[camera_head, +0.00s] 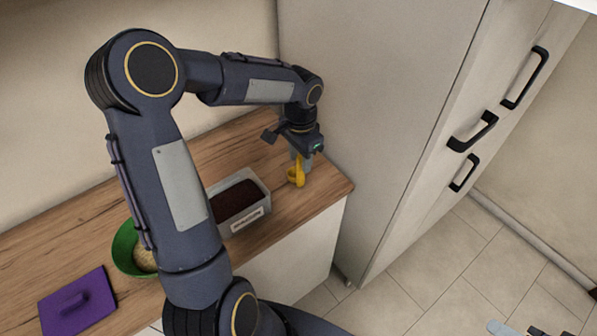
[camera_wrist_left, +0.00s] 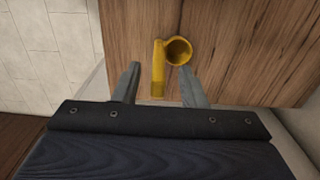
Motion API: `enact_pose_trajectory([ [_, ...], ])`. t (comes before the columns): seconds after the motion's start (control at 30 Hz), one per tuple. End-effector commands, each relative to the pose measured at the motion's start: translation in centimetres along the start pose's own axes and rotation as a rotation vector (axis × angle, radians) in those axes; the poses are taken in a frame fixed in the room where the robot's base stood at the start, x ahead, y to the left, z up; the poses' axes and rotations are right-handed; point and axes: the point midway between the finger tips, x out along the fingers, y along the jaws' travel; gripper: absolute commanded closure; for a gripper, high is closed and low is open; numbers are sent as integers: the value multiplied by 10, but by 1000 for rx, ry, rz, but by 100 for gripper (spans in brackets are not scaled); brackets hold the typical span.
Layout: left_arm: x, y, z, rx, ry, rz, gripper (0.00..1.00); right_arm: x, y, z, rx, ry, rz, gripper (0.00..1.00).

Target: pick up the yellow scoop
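The yellow scoop (camera_head: 298,177) is on the wooden counter near its right end, just below my left gripper (camera_head: 301,160). In the left wrist view the scoop (camera_wrist_left: 158,72) shows a straight handle and a round cup at its far end. The left gripper (camera_wrist_left: 160,70) is open there. The handle lies between its two fingers in the picture, with a gap on each side; contact does not show. My right gripper (camera_head: 530,330) shows only in part at the bottom right edge, too cut off to read.
A pale tub (camera_head: 262,194) with dark contents stands left of the scoop on the counter (camera_head: 275,228). A green bowl (camera_head: 122,250) and a purple board-like item with a handle (camera_head: 95,304) are farther left. A tall cabinet (camera_head: 370,100) rises close on the right.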

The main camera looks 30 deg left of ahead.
Motion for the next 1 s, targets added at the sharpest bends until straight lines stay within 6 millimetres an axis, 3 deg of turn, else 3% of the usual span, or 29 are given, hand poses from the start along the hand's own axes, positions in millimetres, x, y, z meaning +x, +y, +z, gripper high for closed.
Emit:
enact_pose_trajectory([
  [0.2, 31, 3, -1, 0, -2, 2, 62, -6, -3, -3, 0, 0, 0, 56],
  [0.5, 38, 3, -1, -1, 0, 2, 62, -6, -2, -3, 0, 0, 0, 56],
  [0.8, 38, 2, -1, -1, 1, 1, 98, -6, -2, -3, 0, 0, 0, 56],
  [1.0, 37, 2, -1, -1, 1, 1, 100, -6, -2, -3, 0, 0, 0, 56],
])
